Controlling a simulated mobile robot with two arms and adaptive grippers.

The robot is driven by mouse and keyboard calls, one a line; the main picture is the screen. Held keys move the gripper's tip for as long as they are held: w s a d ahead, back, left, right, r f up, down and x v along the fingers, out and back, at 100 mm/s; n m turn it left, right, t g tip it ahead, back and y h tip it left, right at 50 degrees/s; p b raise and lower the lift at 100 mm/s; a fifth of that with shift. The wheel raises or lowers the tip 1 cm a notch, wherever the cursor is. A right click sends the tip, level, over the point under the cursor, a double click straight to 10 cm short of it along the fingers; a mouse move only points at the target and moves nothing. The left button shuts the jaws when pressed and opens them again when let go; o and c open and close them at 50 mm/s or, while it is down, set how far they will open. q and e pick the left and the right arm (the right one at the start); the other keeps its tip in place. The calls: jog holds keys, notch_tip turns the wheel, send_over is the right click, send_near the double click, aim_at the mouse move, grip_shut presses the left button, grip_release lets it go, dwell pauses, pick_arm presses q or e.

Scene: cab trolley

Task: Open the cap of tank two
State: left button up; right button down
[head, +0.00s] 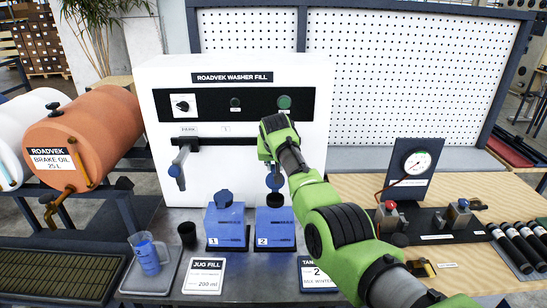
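Tank two (275,234) is a blue box marked 2 on the metal bench, right of tank one (224,232). Tank one has a blue cap (223,199) on top. Tank two has a short dark round part (275,201) on top; I cannot tell whether this is its open neck or a cap. A blue rounded piece (274,181) shows just above it, apart from it; I cannot tell whether it is a cap or a nozzle end. My green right arm reaches in from the lower right, its far end above tank two. My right gripper's fingers cannot be made out. My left gripper is not in view.
The white washer-fill machine (230,83) stands behind the tanks with a hanging nozzle (178,165). The orange brake-oil drum (85,140) is further left; a gauge panel (409,171) stands right.

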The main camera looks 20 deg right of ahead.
jog(key=shift+w+d+r, duration=0.2)
jog(key=shift+w+r, duration=0.05)
jog(key=shift+r, duration=0.35)
jog(key=c, duration=1.9)
grip_release()
jog(key=shift+f, duration=0.4)
jog(key=shift+s+a+r, duration=0.1)
jog(key=shift+a, duration=0.05)
jog(key=v, duration=1.1)
jog(key=shift+s+r, duration=0.15)
jog(key=shift+r, duration=0.25)
